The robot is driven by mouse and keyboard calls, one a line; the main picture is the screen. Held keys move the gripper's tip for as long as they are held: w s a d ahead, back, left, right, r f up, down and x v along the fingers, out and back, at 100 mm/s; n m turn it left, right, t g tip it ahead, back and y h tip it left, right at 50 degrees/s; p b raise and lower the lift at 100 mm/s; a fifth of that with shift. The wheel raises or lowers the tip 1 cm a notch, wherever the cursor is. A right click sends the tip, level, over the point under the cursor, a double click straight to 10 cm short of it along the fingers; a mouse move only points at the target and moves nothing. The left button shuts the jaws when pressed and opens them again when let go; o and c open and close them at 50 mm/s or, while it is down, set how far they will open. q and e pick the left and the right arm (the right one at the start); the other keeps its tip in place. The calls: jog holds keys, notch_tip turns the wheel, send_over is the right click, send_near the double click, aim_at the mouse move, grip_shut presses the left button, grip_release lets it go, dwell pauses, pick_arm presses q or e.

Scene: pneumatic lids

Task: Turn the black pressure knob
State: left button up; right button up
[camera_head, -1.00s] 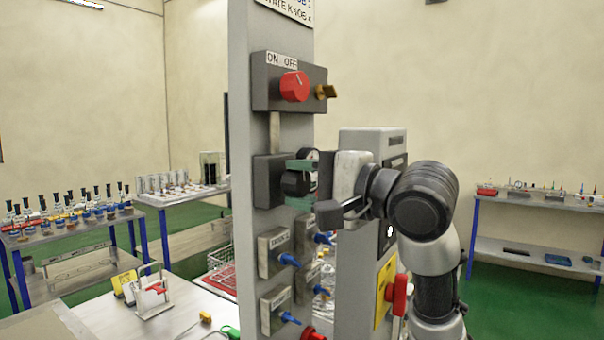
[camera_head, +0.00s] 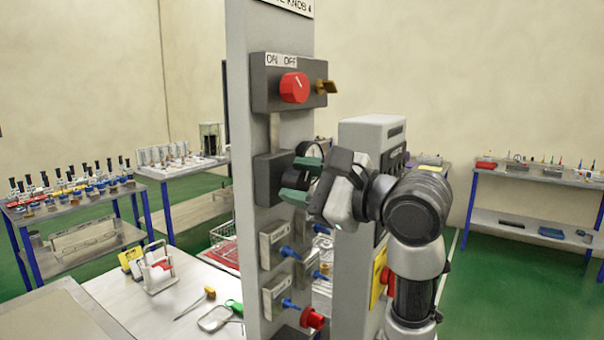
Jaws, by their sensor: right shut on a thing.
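The black pressure knob (camera_head: 293,179) sticks out from a dark box (camera_head: 268,178) on the grey upright panel (camera_head: 246,90), below the red ON/OFF knob (camera_head: 294,87). My right gripper (camera_head: 300,181) has its green-tipped fingers shut around the black knob, one finger above and one below. The gripper body is tilted and partly hides the round face beside the knob. My left gripper is not in view.
Blue valves (camera_head: 289,252) with labelled plates sit below on the panel, with a red knob (camera_head: 313,318) at the bottom. A brass-coloured lever (camera_head: 326,87) sticks out above. A second grey post (camera_head: 358,240) stands close behind my right arm.

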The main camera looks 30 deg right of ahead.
dwell(0.3)
jog(key=o, duration=0.9)
jog(key=shift+s, duration=0.1)
jog(key=b+v, duration=0.3)
jog(key=v, duration=0.7)
jog(key=shift+s+d, duration=0.2)
jog(key=shift+s, duration=0.05)
jog(key=shift+f, duration=0.1)
